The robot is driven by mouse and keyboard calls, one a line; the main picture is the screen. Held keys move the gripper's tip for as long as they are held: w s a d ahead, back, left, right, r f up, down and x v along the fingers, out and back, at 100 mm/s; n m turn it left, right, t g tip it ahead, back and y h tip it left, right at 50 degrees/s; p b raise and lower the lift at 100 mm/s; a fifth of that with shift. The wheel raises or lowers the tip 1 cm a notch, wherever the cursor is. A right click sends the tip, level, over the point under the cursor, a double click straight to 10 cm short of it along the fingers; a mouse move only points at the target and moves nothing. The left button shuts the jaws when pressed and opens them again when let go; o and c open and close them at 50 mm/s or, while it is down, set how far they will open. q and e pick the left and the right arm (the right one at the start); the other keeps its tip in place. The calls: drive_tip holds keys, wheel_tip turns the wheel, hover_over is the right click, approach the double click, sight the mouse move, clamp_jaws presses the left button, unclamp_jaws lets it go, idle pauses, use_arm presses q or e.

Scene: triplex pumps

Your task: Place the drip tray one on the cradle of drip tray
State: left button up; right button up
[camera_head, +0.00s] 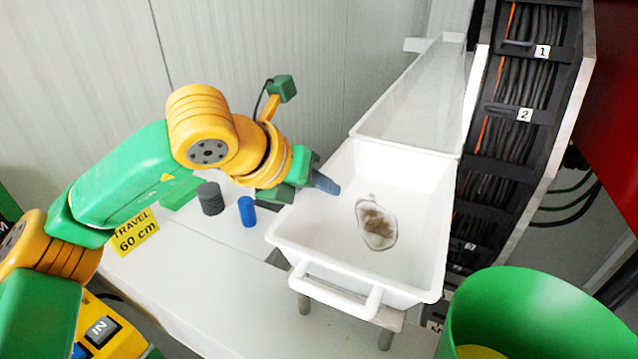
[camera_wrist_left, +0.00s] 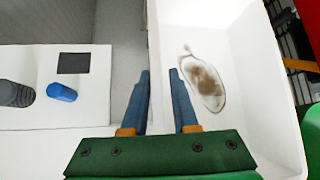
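The drip tray (camera_head: 415,265) is a white, open box with a front handle and a brown wet stain on its floor. It rests on a low stand with grey legs (camera_head: 385,340); I cannot tell if this stand is the cradle. My left gripper (camera_head: 328,186) is at the tray's left wall. In the left wrist view, the left gripper's (camera_wrist_left: 160,72) two blue-grey fingers are apart on either side of the tray's wall (camera_wrist_left: 153,40). A gap shows beside the right finger. My right gripper is in neither view.
A long white trough (camera_head: 415,100) stands behind the tray. A white bench (camera_head: 190,270) at left holds a dark knurled cylinder (camera_head: 210,198) and a blue cylinder (camera_head: 247,211). A green bin (camera_head: 530,315) is at front right, a cable rack (camera_head: 515,120) at right.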

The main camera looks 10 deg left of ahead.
use_arm(q)
drive_tip(key=shift+s+r, duration=0.1)
drive_tip(key=shift+r, duration=0.1)
drive_tip(key=b+v, duration=0.2)
drive_tip(key=v, duration=1)
